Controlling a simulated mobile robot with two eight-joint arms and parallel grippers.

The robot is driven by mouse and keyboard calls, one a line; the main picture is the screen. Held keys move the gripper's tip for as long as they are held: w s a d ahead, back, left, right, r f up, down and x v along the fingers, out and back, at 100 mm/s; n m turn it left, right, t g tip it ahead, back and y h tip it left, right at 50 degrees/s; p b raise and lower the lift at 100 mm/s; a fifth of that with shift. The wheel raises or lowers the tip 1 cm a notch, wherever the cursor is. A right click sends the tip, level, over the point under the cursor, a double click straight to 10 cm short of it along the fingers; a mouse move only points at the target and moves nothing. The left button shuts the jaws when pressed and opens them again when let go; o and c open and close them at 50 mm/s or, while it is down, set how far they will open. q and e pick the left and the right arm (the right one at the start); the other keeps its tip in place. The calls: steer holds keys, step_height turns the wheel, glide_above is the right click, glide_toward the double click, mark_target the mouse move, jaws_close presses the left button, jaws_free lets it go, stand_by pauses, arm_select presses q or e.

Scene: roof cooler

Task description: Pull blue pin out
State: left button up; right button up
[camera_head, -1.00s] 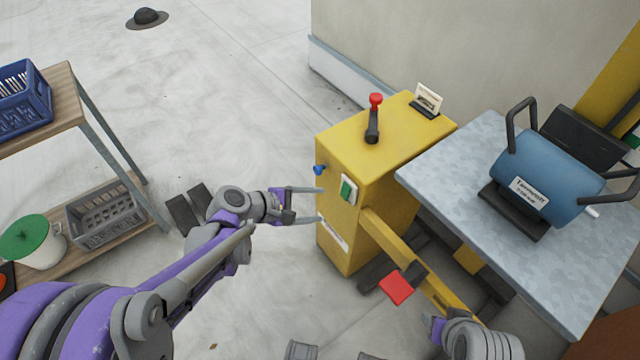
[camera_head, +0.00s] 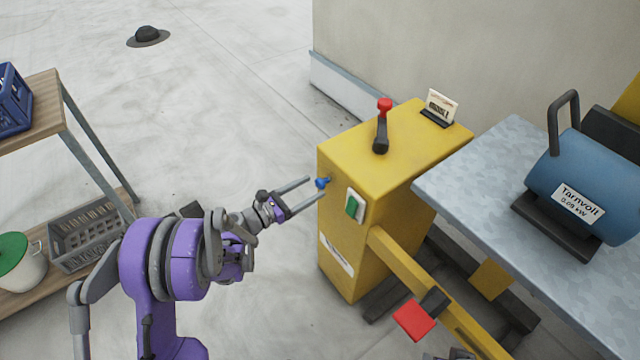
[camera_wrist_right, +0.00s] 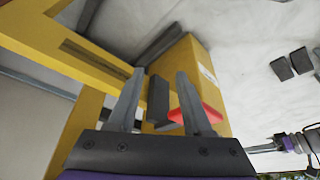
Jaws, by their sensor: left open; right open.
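The blue pin (camera_head: 322,183) sticks out of the left face of the yellow cabinet (camera_head: 345,240), near its upper edge. My left gripper (camera_head: 314,189) is open, its two fingers pointing at the pin with the tips close around it. I cannot tell whether either finger touches it. My right gripper (camera_wrist_right: 155,100) is open in the right wrist view, low by the cabinet's yellow beam, with a red pedal (camera_wrist_right: 203,110) just beyond its fingers. The red pedal also shows in the head view (camera_head: 413,320).
A red-knobbed lever (camera_head: 382,130) and a small card (camera_head: 440,107) stand on the cabinet. A green switch (camera_head: 355,205) sits close to the pin. A grey table (camera_head: 480,180) with a blue motor (camera_head: 585,180) is at right. A shelf (camera_head: 45,115) stands at left.

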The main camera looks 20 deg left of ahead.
mark_target(318, 184)
arm_select(q)
steer(key=shift+x, duration=1.95)
jaws_close()
